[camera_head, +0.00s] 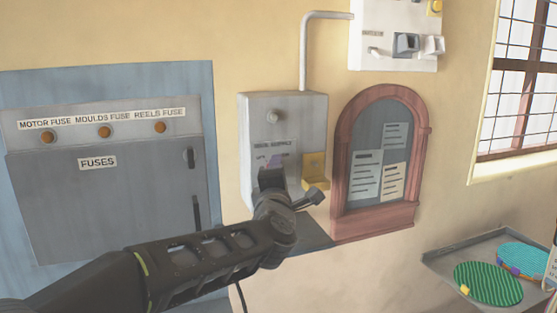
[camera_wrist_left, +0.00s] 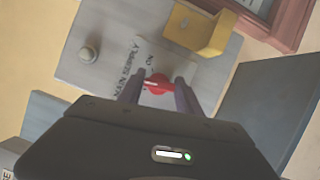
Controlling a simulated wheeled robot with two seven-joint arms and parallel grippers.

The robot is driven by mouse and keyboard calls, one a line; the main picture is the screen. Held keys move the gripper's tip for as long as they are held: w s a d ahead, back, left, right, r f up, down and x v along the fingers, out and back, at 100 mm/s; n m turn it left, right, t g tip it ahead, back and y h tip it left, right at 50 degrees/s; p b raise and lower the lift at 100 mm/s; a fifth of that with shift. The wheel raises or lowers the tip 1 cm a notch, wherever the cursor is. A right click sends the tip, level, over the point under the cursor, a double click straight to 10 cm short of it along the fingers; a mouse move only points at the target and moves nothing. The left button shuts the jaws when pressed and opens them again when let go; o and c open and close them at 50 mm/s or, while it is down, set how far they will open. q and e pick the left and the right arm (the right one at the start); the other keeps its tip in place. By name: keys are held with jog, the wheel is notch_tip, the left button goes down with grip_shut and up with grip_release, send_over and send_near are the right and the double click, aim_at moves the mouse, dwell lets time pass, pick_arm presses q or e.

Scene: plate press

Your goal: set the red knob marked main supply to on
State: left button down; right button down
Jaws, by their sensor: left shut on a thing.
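The red knob (camera_wrist_left: 158,84) sits on a pale plate on the grey supply box (camera_head: 285,108), with the lettering MAIN SUPPLY and ON beside it in the left wrist view. My left gripper (camera_wrist_left: 158,90) has one finger on each side of the knob and is shut on it. I cannot tell exactly which mark the knob points to. In the head view my left gripper (camera_head: 270,178) is at the lower front of the box and hides the knob. My right gripper is not in view.
A yellow bracket (camera_head: 315,171) juts from the box's right side, close to my gripper. A round grey button (camera_head: 272,116) is above. The fuse cabinet (camera_head: 100,205) is left, a red-framed notice board (camera_head: 342,160) right. A tray (camera_head: 440,262) holds patterned discs.

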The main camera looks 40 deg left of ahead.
pick_arm(q)
jog(key=shift+m+g+h+p, duration=0.2)
jog(key=shift+m+g+p, duration=0.85)
jog(key=shift+m+p, duration=1.75)
jog(key=shift+m+g+h+p, duration=0.2)
jog(key=shift+m+g+p, duration=1.3)
jog(key=shift+p, duration=2.05)
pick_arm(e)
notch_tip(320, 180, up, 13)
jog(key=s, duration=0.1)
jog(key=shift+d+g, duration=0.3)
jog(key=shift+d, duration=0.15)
pick_arm(q)
jog(key=c, duration=2.2)
grip_release()
jog(key=shift+m+t, duration=0.45)
jog(key=shift+m, duration=0.05)
jog(key=c, duration=0.8)
grip_release()
jog(key=v, duration=0.7)
jog(key=shift+s+d+r+b, duration=0.15)
jog(key=shift+s+d+b, duration=0.15)
jog(key=shift+b, duration=0.05)
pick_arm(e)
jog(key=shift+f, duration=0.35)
